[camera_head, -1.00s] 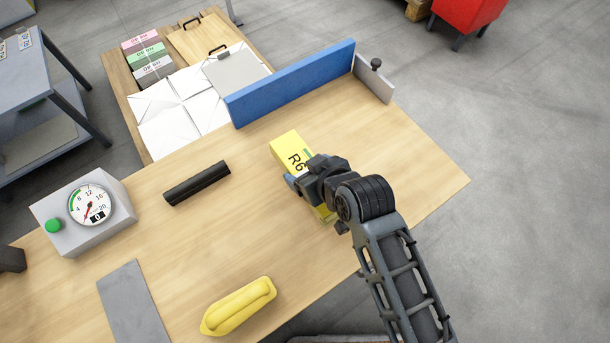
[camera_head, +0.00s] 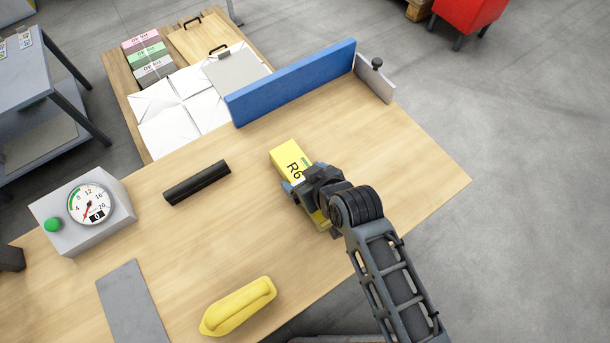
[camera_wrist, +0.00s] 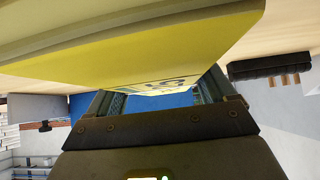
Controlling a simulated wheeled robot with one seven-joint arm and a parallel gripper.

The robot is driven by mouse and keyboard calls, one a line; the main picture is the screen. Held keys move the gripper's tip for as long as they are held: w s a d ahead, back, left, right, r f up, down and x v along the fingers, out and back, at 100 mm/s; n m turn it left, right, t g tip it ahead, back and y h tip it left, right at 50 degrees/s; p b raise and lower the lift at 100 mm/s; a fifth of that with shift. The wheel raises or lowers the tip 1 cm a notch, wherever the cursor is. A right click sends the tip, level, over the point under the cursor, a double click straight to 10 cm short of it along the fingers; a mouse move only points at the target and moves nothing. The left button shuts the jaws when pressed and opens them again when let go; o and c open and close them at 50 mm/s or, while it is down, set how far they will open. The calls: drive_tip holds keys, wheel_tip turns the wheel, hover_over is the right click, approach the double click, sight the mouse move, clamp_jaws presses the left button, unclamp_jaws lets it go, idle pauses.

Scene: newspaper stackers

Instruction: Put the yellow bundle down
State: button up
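The yellow bundle (camera_head: 288,158), marked "R6", is over the middle of the table (camera_head: 420,150), in front of the blue fence. My gripper (camera_head: 304,188) is at the bundle's near part, and its body hides some of it. In the wrist view the bundle (camera_wrist: 130,55) fills the upper part of the picture and lies between the two fingers (camera_wrist: 165,102). The gripper looks shut on it. Whether the bundle's underside touches the table is hard to tell.
The blue fence (camera_head: 290,84) and a grey end plate (camera_head: 374,79) stand behind. A black bar (camera_head: 197,183), a gauge box (camera_head: 62,233), a grey plate (camera_head: 134,306) and a yellow banana-shaped object (camera_head: 238,307) lie left and front. The table's right part is clear.

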drive_tip(key=shift+o, duration=1.3)
drive_tip(key=shift+r, duration=0.15)
drive_tip(key=p+v, duration=0.1)
drive_tip(key=v, duration=1.1)
